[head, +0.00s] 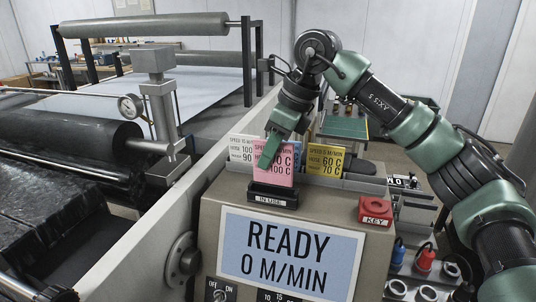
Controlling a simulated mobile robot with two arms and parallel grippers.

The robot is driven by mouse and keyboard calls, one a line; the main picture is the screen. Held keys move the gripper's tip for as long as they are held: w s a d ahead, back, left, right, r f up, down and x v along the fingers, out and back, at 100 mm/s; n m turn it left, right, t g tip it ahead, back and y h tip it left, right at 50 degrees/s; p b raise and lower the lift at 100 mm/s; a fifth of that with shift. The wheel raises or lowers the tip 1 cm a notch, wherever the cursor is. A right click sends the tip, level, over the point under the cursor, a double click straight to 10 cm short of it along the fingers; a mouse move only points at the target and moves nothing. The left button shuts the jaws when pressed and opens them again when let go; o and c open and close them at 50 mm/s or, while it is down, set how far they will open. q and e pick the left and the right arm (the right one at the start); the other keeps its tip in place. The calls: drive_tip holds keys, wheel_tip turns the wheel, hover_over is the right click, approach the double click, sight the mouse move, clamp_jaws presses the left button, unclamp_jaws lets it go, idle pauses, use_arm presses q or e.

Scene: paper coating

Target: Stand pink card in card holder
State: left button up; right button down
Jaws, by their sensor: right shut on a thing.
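The pink card (274,173) is upright above the black card holder (273,195), which is labelled "IN USE", on top of the control console. The card's lower edge meets the holder; I cannot tell how deep it sits. My right gripper (269,153) reaches down from above and is shut on the card's upper part, covering some of its print. My left gripper does not show clearly.
A white card (241,148) and a yellow card (325,161) stand in a grey rack behind, with a blue edge between. A red KEY block (375,211) sits on the console's right. Large rollers fill the left.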

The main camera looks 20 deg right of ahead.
sight(282, 145)
drive_tip(key=shift+f+b, duration=1.6)
drive_tip(key=shift+f, duration=0.7)
drive_tip(key=c, duration=1.5)
unclamp_jaws()
drive_tip(key=shift+d+r, duration=0.15)
drive_tip(key=shift+r, duration=0.25)
drive_tip(key=b+v, duration=0.1)
drive_tip(key=v, duration=0.6)
drive_tip(key=shift+s+b, duration=0.1)
drive_tip(key=shift+b, duration=0.3)
